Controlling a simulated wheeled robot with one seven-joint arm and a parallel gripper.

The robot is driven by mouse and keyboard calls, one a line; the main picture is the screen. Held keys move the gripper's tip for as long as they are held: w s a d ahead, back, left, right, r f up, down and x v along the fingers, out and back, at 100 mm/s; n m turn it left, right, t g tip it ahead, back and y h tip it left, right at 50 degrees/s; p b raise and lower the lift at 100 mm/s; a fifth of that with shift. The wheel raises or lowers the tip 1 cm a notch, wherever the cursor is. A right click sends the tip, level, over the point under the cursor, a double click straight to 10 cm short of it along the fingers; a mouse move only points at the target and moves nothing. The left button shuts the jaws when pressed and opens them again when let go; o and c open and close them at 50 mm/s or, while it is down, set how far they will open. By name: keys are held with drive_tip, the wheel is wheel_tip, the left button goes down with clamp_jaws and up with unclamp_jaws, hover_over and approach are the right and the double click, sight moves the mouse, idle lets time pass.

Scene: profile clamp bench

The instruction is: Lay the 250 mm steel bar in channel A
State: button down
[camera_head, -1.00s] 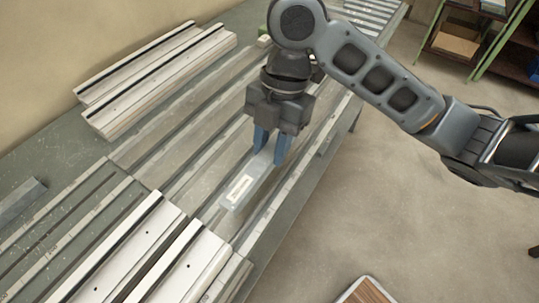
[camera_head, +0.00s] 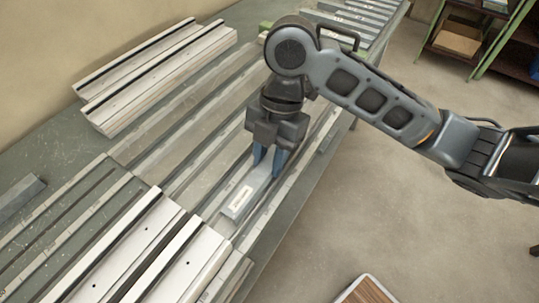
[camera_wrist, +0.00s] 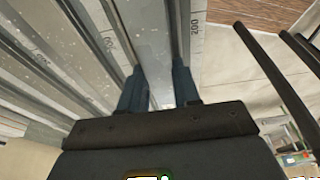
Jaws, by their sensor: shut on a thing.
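My gripper (camera_head: 271,163) is shut on a grey steel bar (camera_head: 257,184) with a white label near its near end. The bar lies lengthwise along the bench channels, close to the bench's right edge. In the wrist view the bar (camera_wrist: 152,38) runs away between the two blue fingers (camera_wrist: 160,88). It is low over the rightmost channel strip; I cannot tell whether it touches the channel floor. No letter naming channel A is readable. The bar's far end is hidden by my gripper in the head view.
A scale strip marked 200 (camera_wrist: 196,30) runs beside the bar. Pale clamp profiles (camera_head: 125,245) cover the near channels; more profiles (camera_head: 160,75) lie at the back left. A short grey block (camera_head: 20,195) sits at the far left. Several bars (camera_head: 360,15) lie at the bench's far end.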

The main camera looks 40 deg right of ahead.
drive_tip(key=shift+f, duration=0.3)
drive_tip(key=c, duration=1.1)
unclamp_jaws()
drive_tip(key=o, duration=0.3)
drive_tip(key=shift+s+f, duration=0.1)
drive_tip(key=shift+r+p, duration=0.4)
drive_tip(key=shift+r, duration=0.1)
drive_tip(key=v, duration=1.2)
drive_tip(key=shift+r, duration=0.25)
